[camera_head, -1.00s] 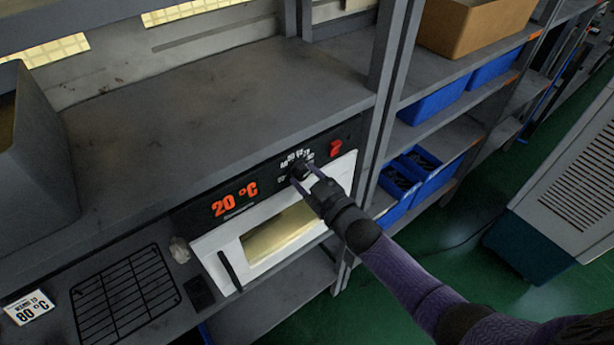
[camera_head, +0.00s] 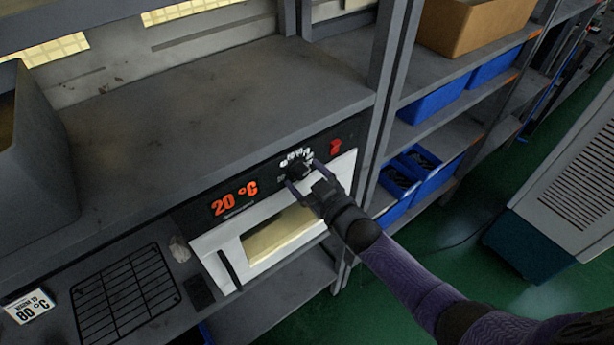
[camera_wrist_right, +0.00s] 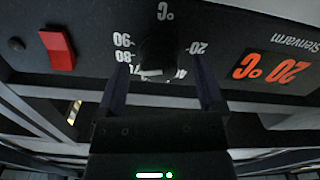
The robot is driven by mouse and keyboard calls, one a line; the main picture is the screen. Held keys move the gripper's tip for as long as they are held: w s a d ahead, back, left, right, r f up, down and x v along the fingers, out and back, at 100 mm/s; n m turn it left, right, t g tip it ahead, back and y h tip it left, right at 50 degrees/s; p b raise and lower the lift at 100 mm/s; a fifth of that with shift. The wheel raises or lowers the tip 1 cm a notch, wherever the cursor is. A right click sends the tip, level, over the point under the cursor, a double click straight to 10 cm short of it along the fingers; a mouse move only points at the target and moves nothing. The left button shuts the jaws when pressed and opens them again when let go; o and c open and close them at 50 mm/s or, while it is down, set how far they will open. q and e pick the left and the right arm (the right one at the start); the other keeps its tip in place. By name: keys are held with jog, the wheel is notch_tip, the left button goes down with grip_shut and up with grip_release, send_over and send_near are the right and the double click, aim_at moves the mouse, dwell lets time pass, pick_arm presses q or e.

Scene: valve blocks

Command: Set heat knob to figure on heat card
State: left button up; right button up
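The dark round heat knob (camera_head: 298,170) is on the oven's black panel, with white figures around it. The wrist view shows the knob (camera_wrist_right: 157,50) upside down, with 90, 80, 40 and 20 readable; other figures are partly hidden. I cannot clearly tell where its pointer stands. My right gripper (camera_head: 304,176) is open in front of the knob. In the wrist view its fingers (camera_wrist_right: 160,88) stand wide apart, one either side, with gaps to the knob. The heat card (camera_head: 29,307) at the lower left reads 80 °C. My left gripper is not in view.
The oven's orange display (camera_head: 235,202) reads 20 °C, with a red switch (camera_head: 335,147) right of the knob. The white oven door (camera_head: 221,243) is below. A wire rack (camera_head: 124,295) lies on the shelf at left. A shelf post (camera_head: 388,75) stands close right of the oven.

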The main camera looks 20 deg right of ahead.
jog(key=v, duration=1)
jog(key=s+d+f+m+g+h+b, duration=0.25)
jog(key=s+f+b, duration=0.35)
jog(key=f, duration=1.1)
jog(key=s+d+f+m+g+h+b, duration=0.1)
jog(key=s+f+g+h+b, duration=0.2)
jog(key=f+b, duration=1)
jog(key=s+a+f+g+b, duration=0.1)
jog(key=s+f+g+b, duration=0.3)
jog(key=s+f, duration=0.8)
jog(key=s+a+f+g+b, duration=0.1)
jog(key=s+f+g+b, duration=0.4)
jog(key=s+f, duration=0.7)
notch_tip(320, 180, down, 5)
jog(key=shift+s+r+m+g+h, duration=0.1)
jog(key=shift+s+m+g+h, duration=0.25)
jog(key=shift+g, duration=0.6)
